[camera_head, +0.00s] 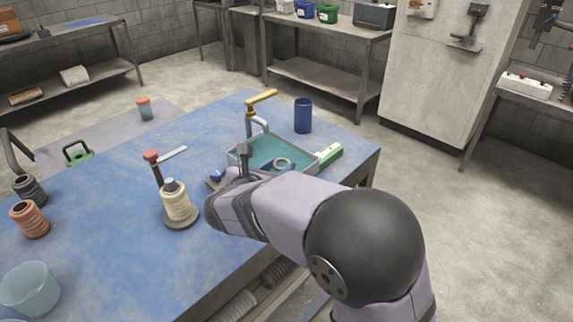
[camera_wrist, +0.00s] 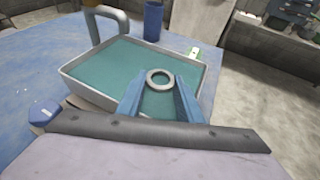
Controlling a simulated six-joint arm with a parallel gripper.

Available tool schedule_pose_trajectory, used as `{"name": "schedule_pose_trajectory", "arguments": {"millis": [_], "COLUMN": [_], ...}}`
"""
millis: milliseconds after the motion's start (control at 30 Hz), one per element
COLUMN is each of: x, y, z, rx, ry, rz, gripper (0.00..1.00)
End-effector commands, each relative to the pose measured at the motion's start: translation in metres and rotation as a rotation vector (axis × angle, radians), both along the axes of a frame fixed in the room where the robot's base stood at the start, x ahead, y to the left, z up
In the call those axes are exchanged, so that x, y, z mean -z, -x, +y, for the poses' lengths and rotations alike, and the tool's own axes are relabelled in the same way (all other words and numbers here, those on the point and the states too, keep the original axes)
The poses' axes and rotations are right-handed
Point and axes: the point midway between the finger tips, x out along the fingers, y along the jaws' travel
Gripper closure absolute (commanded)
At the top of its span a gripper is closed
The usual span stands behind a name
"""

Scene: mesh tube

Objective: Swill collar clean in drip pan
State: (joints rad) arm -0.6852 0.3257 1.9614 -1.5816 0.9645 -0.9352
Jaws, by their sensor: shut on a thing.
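The collar (camera_head: 282,163) is a pale grey ring. In the wrist view the collar (camera_wrist: 149,78) sits at the tips of my gripper's two blue fingers. My gripper (camera_wrist: 160,84) is shut on it, with the ring's hole facing up toward the camera. The drip pan (camera_wrist: 73,78) is a grey-rimmed tray with teal liquid inside; it also shows in the head view (camera_head: 233,157). The collar is over or in the right part of the pan. I cannot tell whether it touches the liquid. My arm hides the pan's near side in the head view.
A cream spool (camera_head: 177,202) stands left of my arm.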

Motion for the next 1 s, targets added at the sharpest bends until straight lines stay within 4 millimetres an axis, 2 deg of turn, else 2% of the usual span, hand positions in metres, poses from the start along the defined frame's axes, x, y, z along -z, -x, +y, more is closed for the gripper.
{"name": "schedule_pose_trajectory", "arguments": {"millis": [33, 433, 1000], "x": [0.017, 0.016, 0.015], "y": [0.002, -0.014, -0.016], "z": [0.001, -0.017, -0.022], "rx": [-0.015, -0.01, 0.0], "ry": [0.007, 0.005, 0.004], "rz": [0.034, 0.034, 0.03], "gripper": [0.92, 0.92, 0.92]}}
